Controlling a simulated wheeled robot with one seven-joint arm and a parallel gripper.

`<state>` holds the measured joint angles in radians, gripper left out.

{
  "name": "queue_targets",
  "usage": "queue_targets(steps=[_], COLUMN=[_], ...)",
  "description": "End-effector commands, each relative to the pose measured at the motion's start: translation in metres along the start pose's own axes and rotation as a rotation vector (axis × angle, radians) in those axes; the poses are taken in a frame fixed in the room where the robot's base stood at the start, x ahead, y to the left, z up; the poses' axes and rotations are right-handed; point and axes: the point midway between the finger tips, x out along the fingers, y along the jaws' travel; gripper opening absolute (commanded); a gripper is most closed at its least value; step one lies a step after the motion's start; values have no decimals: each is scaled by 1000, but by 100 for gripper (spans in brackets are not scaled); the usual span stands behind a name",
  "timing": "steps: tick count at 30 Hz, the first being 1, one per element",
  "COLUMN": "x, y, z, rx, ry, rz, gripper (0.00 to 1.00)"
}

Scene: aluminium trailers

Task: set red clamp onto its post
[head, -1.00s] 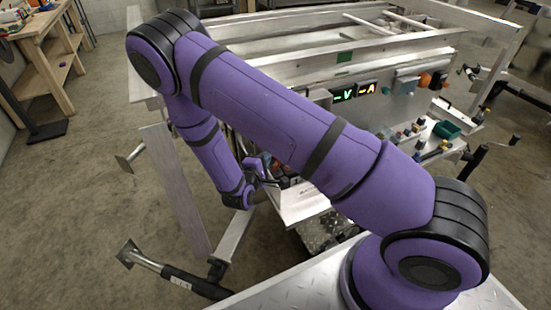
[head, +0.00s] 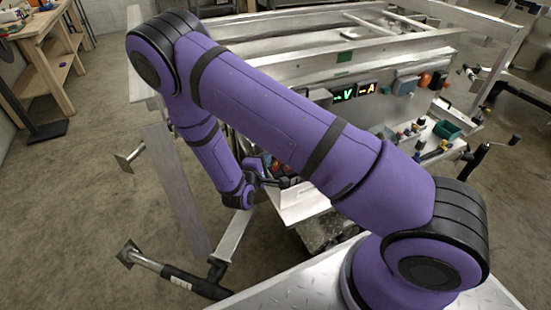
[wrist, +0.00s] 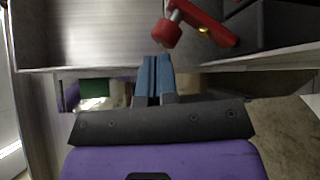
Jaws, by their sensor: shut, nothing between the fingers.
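In the wrist view a red clamp (wrist: 208,24) shows at the top, right of centre. It has a long red bar, a short light metal pin and a round red end (wrist: 166,34). My gripper (wrist: 153,60) is shut and empty, its blue-grey fingertips just below the round red end in the picture. A small gap shows between them, so they look apart. In the head view my gripper (head: 281,183) is small and partly behind my arm, near the trailer's front ledge. The clamp's post cannot be made out clearly in either view.
A dark grey box (wrist: 275,35) lies beside the clamp on the right, near a pale metal edge (wrist: 265,61). A bare metal panel (wrist: 88,32) fills the upper left. In the head view, lit displays (head: 344,95), a green bin (head: 447,130) and several small fittings line the trailer.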

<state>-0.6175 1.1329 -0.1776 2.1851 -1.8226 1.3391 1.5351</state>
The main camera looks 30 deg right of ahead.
Motion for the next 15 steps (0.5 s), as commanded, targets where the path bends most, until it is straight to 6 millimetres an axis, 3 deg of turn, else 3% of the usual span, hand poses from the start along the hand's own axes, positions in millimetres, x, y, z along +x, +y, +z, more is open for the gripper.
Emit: queue_targets(steps=[15], x=[4], y=[-3], z=[3], rx=[0], ry=[-1], rz=[0], gripper=[0])
